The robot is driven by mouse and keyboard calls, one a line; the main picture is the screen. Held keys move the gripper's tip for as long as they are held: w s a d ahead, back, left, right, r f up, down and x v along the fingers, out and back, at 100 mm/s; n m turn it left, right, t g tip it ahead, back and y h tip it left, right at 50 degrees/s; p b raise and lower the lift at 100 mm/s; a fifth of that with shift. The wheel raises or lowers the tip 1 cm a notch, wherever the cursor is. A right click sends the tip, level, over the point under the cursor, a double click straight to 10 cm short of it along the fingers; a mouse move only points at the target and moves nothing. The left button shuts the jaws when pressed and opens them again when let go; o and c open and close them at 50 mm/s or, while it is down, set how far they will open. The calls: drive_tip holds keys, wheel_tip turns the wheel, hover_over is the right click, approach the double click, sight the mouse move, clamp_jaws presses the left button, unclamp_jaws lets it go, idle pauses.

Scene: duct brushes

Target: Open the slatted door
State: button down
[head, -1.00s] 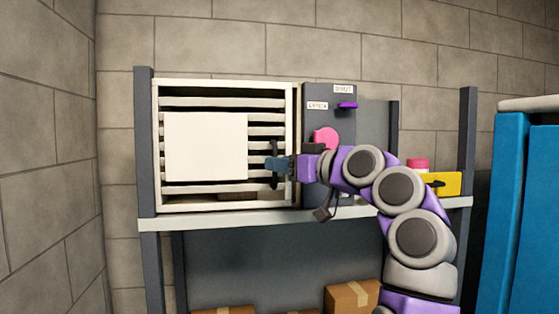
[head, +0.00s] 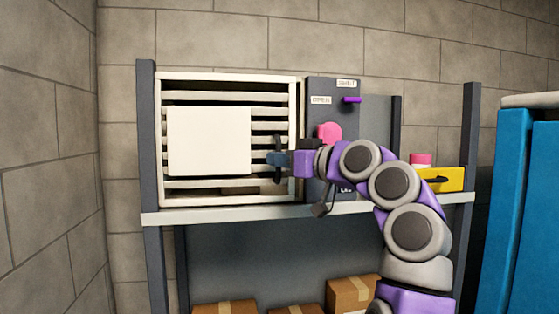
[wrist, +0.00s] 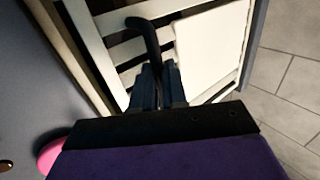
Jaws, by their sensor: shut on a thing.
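The slatted door (head: 225,192) is a cream frame with horizontal slats on the front of a box on the shelf. A blank cream panel (head: 209,141) covers much of its middle. A dark curved handle (head: 277,147) stands at the door's right side. My gripper (head: 281,159) is at the handle and shut on it. In the wrist view the handle (wrist: 145,38) rises from between the fingers (wrist: 158,88), which hide its middle. The door's right edge looks slightly apart from the box, with a dark gap (head: 299,120) there.
A dark control panel (head: 330,112) with labels, a purple lever (head: 351,100) and a pink knob (head: 329,132) stands right of the door. A yellow item (head: 447,180) sits further right on the shelf (head: 245,212). Cardboard boxes (head: 352,293) stand below. Blue panels (head: 530,210) are at far right.

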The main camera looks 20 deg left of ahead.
drive_tip(key=shift+d+r, duration=0.1)
drive_tip(key=shift+d, duration=0.15)
